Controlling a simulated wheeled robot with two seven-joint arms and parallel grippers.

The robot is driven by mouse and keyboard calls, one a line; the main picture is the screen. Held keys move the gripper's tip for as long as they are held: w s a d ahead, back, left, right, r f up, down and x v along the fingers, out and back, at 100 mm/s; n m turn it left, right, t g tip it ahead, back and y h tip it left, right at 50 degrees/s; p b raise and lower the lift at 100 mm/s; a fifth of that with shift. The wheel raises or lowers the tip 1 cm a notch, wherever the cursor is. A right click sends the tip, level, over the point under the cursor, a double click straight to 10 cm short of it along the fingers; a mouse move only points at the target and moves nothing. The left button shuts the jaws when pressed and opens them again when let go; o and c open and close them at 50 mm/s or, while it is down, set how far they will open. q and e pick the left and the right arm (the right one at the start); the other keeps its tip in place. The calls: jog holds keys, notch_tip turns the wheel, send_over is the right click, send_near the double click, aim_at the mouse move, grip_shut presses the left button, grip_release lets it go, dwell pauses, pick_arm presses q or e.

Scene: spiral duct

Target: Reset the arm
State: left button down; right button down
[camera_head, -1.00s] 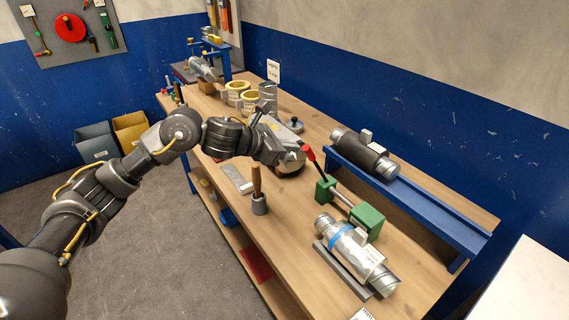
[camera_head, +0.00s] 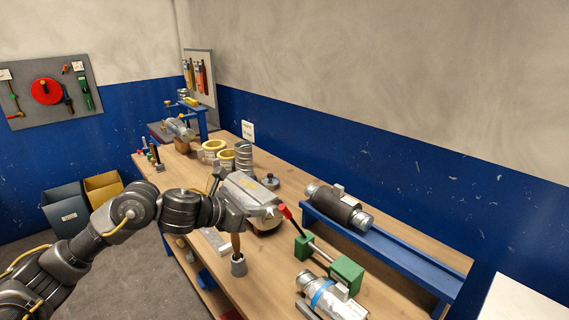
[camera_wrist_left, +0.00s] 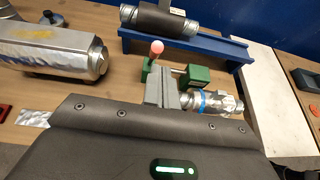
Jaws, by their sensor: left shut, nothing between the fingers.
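My left arm comes in from the left in the head view, and its gripper (camera_head: 236,214) is over the bench. In the left wrist view the gripper's fingers (camera_wrist_left: 162,88) are together with nothing between them. A silver duct piece (camera_head: 252,190) lies just beyond the gripper; it shows at the left of the wrist view (camera_wrist_left: 55,50). A red-tipped lever (camera_head: 284,211) on a green fixture (camera_head: 346,272) is to the gripper's right; its ball appears beyond the fingers (camera_wrist_left: 157,47). My right gripper is not seen.
A silver duct with a blue band (camera_head: 322,297) lies near the front. A dark-wrapped duct (camera_head: 338,208) rests on a blue rack (camera_head: 400,258). Yellow rolls (camera_head: 215,148) stand farther back.

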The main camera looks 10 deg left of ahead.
pick_arm(q)
jog(key=s+d+f+n+t, duration=0.2)
jog(key=s+d+f+n, duration=0.25)
jog(key=f+n, duration=0.5)
jog(key=s+a+f+n+y, duration=0.45)
jog(key=s+f+n, duration=0.35)
jog(key=n, duration=0.7)
jog(key=s+a+f+n+g+y, duration=0.1)
jog(key=s+a+f+n+g, duration=0.25)
jog(key=s+n, duration=0.4)
jog(key=s+a+f+n+g+y, duration=0.25)
jog(key=s+f+n, duration=0.25)
jog(key=s, duration=0.5)
jog(key=s+a+f+n+g+y, duration=0.1)
jog(key=s+a+f+n+g, duration=0.1)
jog(key=s+a+f+n, duration=0.35)
jog(key=s+d+f+g+b, duration=0.1)
jog(key=s+f+b, duration=0.1)
jog(key=f, duration=1.2)
jog(key=s+d+f+b, duration=0.1)
jog(key=s+f, duration=0.1)
jog(key=f, duration=1.2)
jog(key=s+a+f+g+b, duration=0.1)
jog(key=s+a+f+b, duration=0.1)
jog(key=s+f, duration=1.3)
notch_tip(320, 180, down, 2)
jog(key=shift+s+a+f, duration=0.2)
jog(key=shift+s+a, duration=0.2)
jog(key=shift+a, duration=0.05)
